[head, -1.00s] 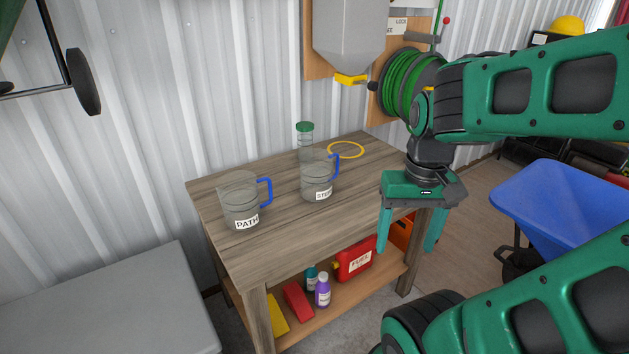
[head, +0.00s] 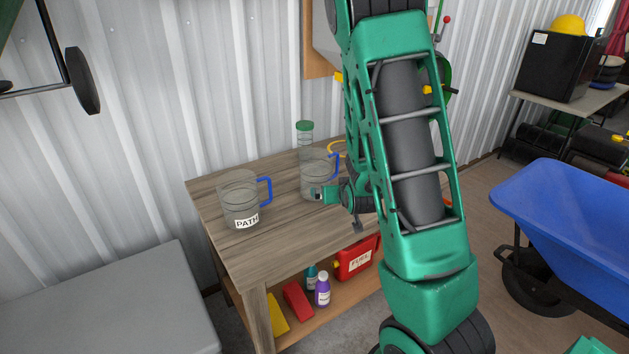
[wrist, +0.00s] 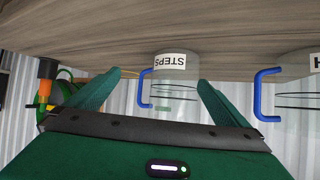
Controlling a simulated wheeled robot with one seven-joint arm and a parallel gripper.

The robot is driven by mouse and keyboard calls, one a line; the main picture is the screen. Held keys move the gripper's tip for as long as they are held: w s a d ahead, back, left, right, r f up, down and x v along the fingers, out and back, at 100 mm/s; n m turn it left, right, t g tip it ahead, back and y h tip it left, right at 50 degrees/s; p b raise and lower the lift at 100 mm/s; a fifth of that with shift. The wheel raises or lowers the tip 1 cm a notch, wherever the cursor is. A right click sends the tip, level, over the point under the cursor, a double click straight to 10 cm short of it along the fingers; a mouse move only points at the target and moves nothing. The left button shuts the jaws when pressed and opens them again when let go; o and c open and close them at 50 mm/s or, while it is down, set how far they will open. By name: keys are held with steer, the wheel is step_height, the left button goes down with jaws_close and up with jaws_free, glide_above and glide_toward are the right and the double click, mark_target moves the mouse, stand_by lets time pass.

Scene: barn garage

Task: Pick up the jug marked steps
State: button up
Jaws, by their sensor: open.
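The jug marked STEPS (head: 316,178) is clear with a blue handle and stands on the wooden table (head: 260,250). In the wrist view, which is upside down, the STEPS jug (wrist: 176,82) shows between and beyond my two open fingers. My gripper (wrist: 158,95) is open and empty, with the jug's blue handle toward one finger. In the head view my arm hides most of the gripper, near the jug's right side; I cannot tell if it touches. The jug marked PATH (head: 240,205), also clear with a blue handle, stands to the left.
A green-capped clear container (head: 305,138) stands behind the STEPS jug. The lower shelf holds a red fuel can (head: 355,260) and bottles. A blue wheelbarrow (head: 570,220) stands at right, a grey surface (head: 110,305) at left.

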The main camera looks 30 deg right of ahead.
steer(key=w+t, duration=0.2)
steer(key=w+a+t, duration=0.1)
steer(key=shift+f+n+h, duration=0.3)
steer(key=shift+h, duration=0.1)
steer(key=shift+w+r+t, duration=0.1)
steer(key=shift+r+t, duration=0.1)
steer(key=shift+t, duration=0.5)
steer(key=shift+a+r+n+t, duration=0.4)
steer(key=shift+a+r+t, duration=0.15)
steer(key=shift+t, duration=0.35)
steer(key=shift+w, duration=0.1)
glide_toward(312, 161)
steer(key=x, duration=0.4)
steer(key=shift+x, duration=0.75)
steer(key=shift+a, duration=0.1)
steer(key=shift+c, duration=0.3)
steer(key=c, duration=1)
